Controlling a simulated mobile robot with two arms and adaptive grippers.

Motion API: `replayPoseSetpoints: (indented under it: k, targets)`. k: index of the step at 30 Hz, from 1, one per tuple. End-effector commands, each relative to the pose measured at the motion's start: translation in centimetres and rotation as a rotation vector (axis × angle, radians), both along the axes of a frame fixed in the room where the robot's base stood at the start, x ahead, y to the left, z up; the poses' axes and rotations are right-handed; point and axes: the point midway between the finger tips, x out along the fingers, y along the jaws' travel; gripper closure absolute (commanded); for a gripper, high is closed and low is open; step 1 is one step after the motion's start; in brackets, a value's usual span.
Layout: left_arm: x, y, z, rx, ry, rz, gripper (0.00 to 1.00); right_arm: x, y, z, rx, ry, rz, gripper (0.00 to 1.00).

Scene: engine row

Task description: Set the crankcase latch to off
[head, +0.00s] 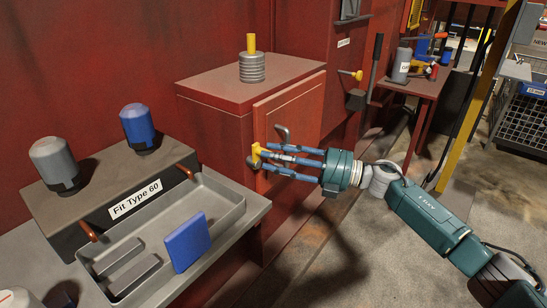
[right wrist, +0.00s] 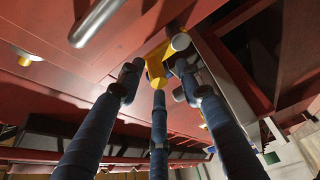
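A yellow latch (head: 256,153) sits at the left edge of the red cabinet door (head: 292,112). It also shows in the right wrist view (right wrist: 156,66), just beyond the fingertips. My right gripper (head: 268,156) reaches in from the right with its long blue fingers stretched toward the latch. In the right wrist view the fingers (right wrist: 157,80) are spread to both sides of and below the latch, with gaps between them. Whether a fingertip touches it I cannot tell. My left gripper is not in view.
A grey handle (head: 282,134) stands out from the door close above my fingers. Another yellow knob (head: 352,74) is on the wall further right, beside a black lever (head: 375,65). A bench with a grey tray (head: 228,214) stands at left. Floor at lower right is clear.

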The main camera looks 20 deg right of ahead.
Motion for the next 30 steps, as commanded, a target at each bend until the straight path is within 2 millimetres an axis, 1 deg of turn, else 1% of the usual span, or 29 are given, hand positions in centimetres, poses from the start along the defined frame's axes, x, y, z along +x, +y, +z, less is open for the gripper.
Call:
replayPoseSetpoints:
  k: [5, 12, 15, 18, 23, 30]
  targets:
    - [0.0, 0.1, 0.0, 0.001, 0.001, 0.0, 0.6, -1.3, -2.5, -0.3, -0.002, 0.003, -0.002, 0.64]
    - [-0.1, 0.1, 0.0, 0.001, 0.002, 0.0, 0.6, -3.9, -6.9, -0.8, -0.004, 0.005, -0.001, 0.64]
    - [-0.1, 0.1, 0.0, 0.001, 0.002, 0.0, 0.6, -4.8, -8.3, -0.9, -0.004, 0.006, 0.0, 0.64]
    - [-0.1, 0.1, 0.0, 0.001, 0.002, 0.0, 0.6, -5.3, -9.3, -1.0, -0.004, 0.005, 0.001, 0.64]
    - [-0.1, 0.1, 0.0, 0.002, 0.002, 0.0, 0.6, -5.8, -9.9, -1.0, -0.002, 0.003, 0.003, 0.64]
    - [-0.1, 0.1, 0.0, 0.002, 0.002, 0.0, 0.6, -5.8, -10.0, -1.0, -0.003, 0.003, 0.003, 0.64]
